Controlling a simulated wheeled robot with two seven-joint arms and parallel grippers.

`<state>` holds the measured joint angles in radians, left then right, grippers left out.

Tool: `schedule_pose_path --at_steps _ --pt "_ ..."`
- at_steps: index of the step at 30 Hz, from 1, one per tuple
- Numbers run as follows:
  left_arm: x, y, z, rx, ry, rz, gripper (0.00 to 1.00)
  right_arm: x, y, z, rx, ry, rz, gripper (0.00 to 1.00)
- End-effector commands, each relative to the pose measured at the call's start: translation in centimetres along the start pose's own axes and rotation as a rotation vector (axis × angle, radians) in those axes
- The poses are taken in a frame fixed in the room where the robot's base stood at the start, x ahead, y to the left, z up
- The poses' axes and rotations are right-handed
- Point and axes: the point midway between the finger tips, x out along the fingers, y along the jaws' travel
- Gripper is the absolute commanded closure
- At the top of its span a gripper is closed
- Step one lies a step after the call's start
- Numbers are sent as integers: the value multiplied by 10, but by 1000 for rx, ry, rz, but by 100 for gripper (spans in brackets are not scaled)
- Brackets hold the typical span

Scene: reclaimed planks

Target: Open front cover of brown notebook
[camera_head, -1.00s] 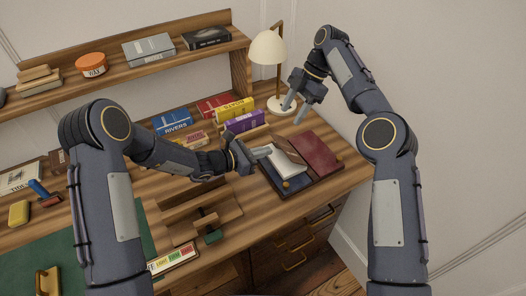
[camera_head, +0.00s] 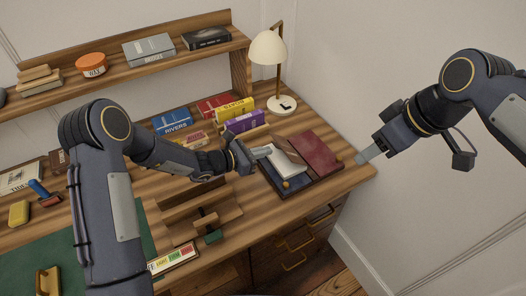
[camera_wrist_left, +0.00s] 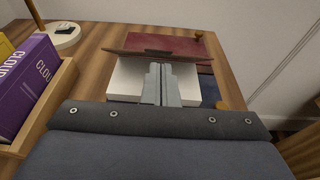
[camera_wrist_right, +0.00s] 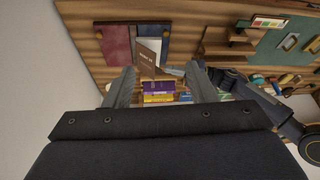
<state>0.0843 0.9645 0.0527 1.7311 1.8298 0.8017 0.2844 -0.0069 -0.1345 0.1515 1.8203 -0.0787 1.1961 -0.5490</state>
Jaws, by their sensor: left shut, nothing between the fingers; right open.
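The brown notebook lies on the right part of the desk. Its brown cover (camera_head: 291,150) is tilted up off the white pages (camera_head: 284,164). In the left wrist view the cover (camera_wrist_left: 130,54) shows nearly edge-on above the pages (camera_wrist_left: 124,82). In the right wrist view the cover's lettered face (camera_wrist_right: 146,60) shows. My left gripper (camera_head: 265,152) is shut and empty, its tips over the pages at the raised cover; the exact contact cannot be told. My right gripper (camera_head: 364,158) is open and empty, off the desk's right edge.
A dark red panel (camera_head: 316,152) and a blue panel (camera_head: 292,190) lie beside and under the notebook. Behind stand a lamp (camera_head: 268,48), a purple book (camera_head: 245,122) and a yellow book (camera_head: 236,110). The shelf (camera_head: 130,72) runs along the back.

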Motion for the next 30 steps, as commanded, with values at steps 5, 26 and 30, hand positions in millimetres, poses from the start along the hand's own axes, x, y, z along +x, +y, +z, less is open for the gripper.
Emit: schedule_pose_path --at_steps 5,26,30 --pt "0 0 0 0 0 0 100 8 -31 68 327 85 37 49" --pt "0 -2 9 2 50 0 100 41 -82 138 802 232 14 49" --pt "1 -3 11 1 68 0 100 38 -82 137 801 232 14 49"
